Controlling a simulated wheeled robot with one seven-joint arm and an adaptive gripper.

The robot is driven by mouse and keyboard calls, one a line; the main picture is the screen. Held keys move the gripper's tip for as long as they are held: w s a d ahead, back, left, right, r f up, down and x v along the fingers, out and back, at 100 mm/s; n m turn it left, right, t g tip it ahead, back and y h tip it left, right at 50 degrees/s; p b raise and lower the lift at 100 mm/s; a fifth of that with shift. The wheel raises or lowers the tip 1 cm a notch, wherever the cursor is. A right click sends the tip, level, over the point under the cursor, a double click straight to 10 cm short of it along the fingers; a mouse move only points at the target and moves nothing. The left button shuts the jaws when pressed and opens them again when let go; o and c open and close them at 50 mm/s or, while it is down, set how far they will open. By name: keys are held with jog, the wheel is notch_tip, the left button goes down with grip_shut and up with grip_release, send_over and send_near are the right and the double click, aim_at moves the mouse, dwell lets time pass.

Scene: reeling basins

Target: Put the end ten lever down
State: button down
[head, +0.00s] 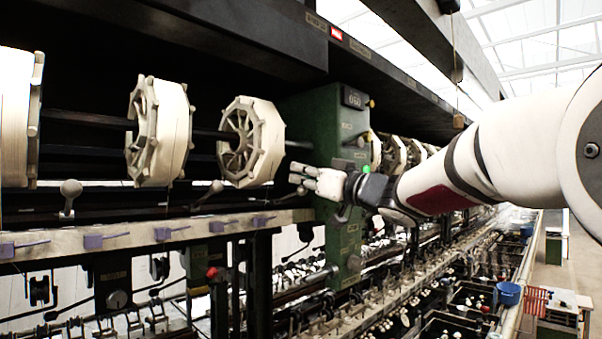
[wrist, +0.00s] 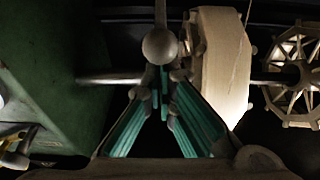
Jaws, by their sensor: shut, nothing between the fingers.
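My gripper (head: 303,177) reaches in from the right in the head view, beside the green post and the nearest reel. In the wrist view its teal-lined fingers (wrist: 161,88) come together at the tips with nothing between them. A grey ball-ended lever (wrist: 160,46) shows just beyond the fingertips there, its stem running to the top of the picture. I cannot tell whether the fingers touch it. In the head view this lever is not clear behind my gripper. Other ball-ended levers stand further left, one between the reels (head: 215,187) and one at far left (head: 70,188).
The green post (head: 340,120) is close by my gripper. Pale reels (head: 252,140) on a shaft hang to the left, and one is near the fingers in the wrist view (wrist: 222,65). A rail with purple clips (head: 130,235) runs below.

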aim_at(306, 190)
jog(key=shift+f, duration=0.1)
jog(key=shift+s+d+f, duration=0.1)
jog(key=shift+s+f, duration=0.05)
jog(key=shift+f, duration=0.3)
jog(key=shift+s+d+f, duration=0.1)
jog(key=shift+f, duration=0.35)
jog(key=shift+f, duration=0.65)
jog(key=shift+s+d+r+p, duration=0.1)
jog(key=shift+r+p, duration=0.2)
jog(key=shift+r, duration=0.4)
jog(key=p+v, duration=0.5)
jog(key=v, duration=1.1)
jog(key=shift+f+p, duration=0.15)
jog(key=shift+p, duration=0.15)
jog(key=shift+w, duration=0.2)
